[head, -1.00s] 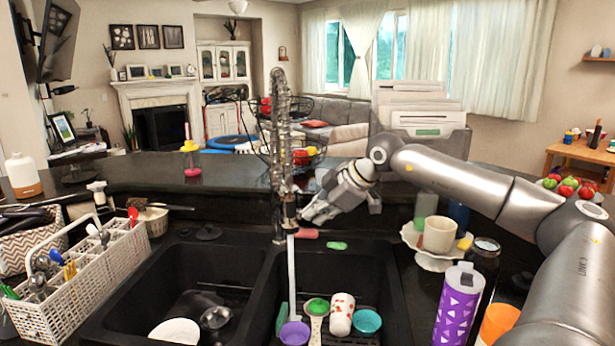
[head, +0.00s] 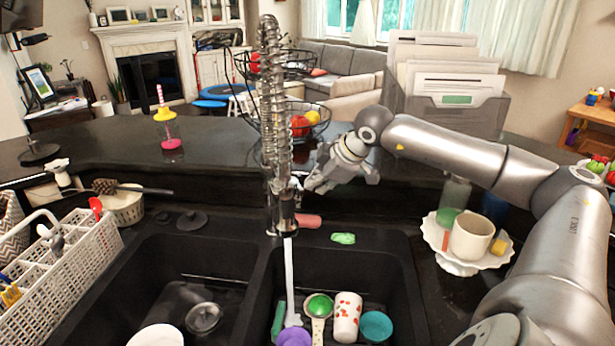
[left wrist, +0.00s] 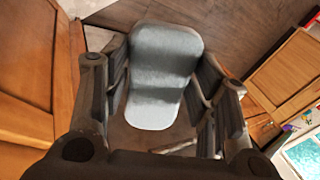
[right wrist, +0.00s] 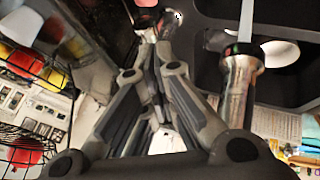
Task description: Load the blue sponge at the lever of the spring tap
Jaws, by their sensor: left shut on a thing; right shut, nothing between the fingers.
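The spring tap (head: 277,130) stands upright behind the divider of the double sink, with a pale vertical stream below it. My right gripper (head: 314,186) is shut and empty just right of the tap's lower body, by its lever; I cannot tell whether they touch. In the right wrist view its fingers (right wrist: 155,45) meet beside the metal tap body (right wrist: 238,85). In the left wrist view my left gripper (left wrist: 163,92) is shut on a grey-blue rounded slab, which looks like the blue sponge (left wrist: 163,65). The left gripper is out of the head view.
The right basin holds a purple cup (head: 294,337), a spotted cup (head: 346,316) and a teal cup (head: 376,326). A white cutlery basket (head: 60,270) stands left of the sink. A white cake stand (head: 465,262) with a mug stands at right. A wire fruit basket (head: 315,118) is behind the tap.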

